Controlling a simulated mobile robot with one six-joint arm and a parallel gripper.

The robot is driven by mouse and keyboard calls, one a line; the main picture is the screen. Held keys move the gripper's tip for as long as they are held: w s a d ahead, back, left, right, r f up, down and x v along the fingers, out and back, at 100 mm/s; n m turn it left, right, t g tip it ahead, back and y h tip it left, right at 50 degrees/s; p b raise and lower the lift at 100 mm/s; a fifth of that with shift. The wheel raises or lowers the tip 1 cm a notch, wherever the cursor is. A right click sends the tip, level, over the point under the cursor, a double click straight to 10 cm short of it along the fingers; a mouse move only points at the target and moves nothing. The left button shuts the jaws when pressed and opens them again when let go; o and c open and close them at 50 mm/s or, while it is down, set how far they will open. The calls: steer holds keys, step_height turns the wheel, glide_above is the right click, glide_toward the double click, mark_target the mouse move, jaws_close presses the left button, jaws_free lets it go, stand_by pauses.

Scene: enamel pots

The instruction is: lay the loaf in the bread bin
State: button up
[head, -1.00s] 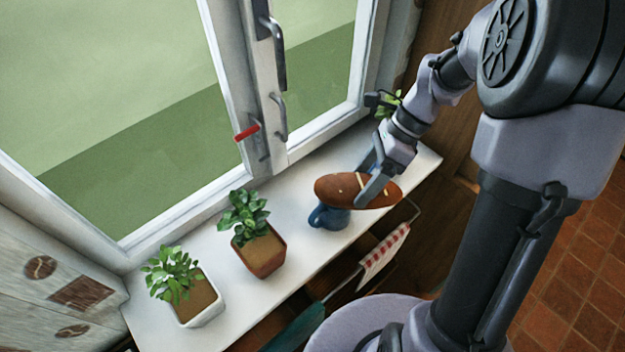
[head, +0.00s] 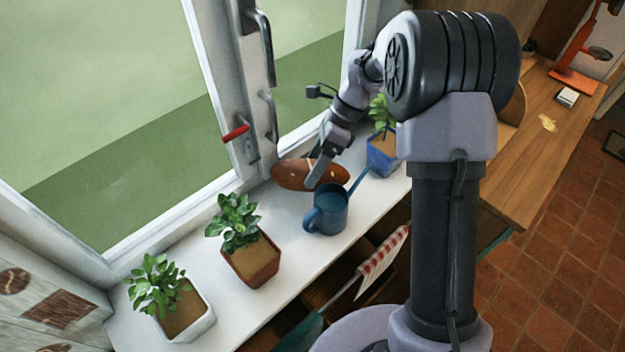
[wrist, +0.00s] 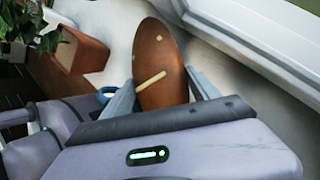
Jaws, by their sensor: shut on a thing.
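The loaf (head: 293,174) is brown and oval with pale score marks. My gripper (head: 315,171) is shut on it and holds it above the white windowsill, close to the window frame. In the wrist view the loaf (wrist: 160,66) sits between the two grey fingers of my gripper (wrist: 163,95), its long end pointing away. Part of the loaf is hidden behind a finger in the head view. I cannot make out a bread bin in either view.
A blue watering can (head: 328,211) stands on the windowsill (head: 205,262) just in front of the loaf. Potted plants stand in a terracotta pot (head: 252,262), a white pot (head: 190,318) and a blue pot (head: 383,157). A wooden counter (head: 540,150) is at right.

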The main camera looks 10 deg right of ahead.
steer(key=f+b, duration=0.1)
steer(key=f, duration=0.1)
steer(key=f+b, duration=0.1)
steer(key=f, duration=0.2)
steer(key=shift+w+a+f, duration=0.1)
steer(key=shift+w+f, duration=0.1)
steer(key=shift+r, duration=0.25)
steer(key=shift+f, duration=0.1)
steer(key=o, duration=1.5)
steer(key=shift+o, duration=0.2)
